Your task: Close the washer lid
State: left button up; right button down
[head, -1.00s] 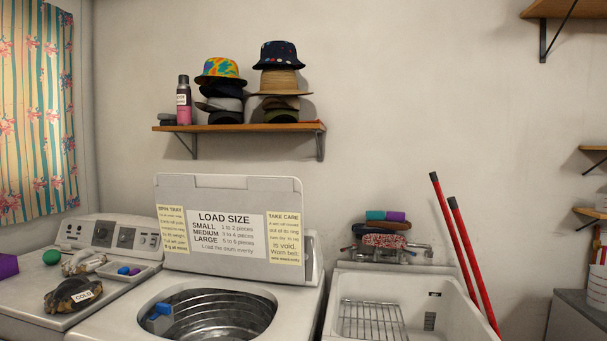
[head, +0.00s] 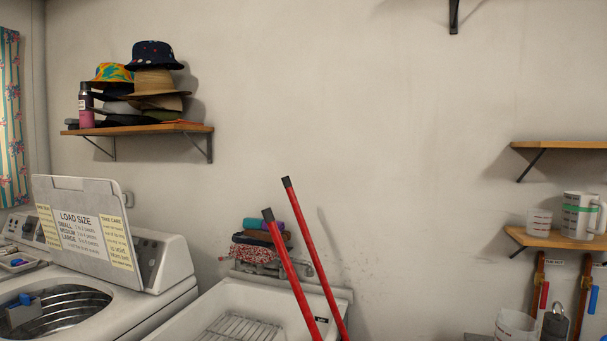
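The washer lid (head: 84,262) stands open, tilted up at the back of the washer at the left of the head view. Its underside faces me, with a load size sign and yellow notes on it. The washer (head: 124,318) shows its open tub with a metal drum (head: 68,312), and a blue part is visible inside the drum at its left. The washer's front is cut off by the picture edge. Neither of my grippers is in view.
A white utility sink (head: 255,300) with a wire rack stands right of the washer. Two red handles (head: 308,255) rise in front of it. A shelf with hats (head: 140,129) hangs above the washer. Shelves with measuring jugs (head: 580,215) are at the right.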

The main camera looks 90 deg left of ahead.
aim_at(85, 221)
jog(key=z, duration=0.05)
jog(key=i, duration=0.35)
jog(key=u, duration=3.75)
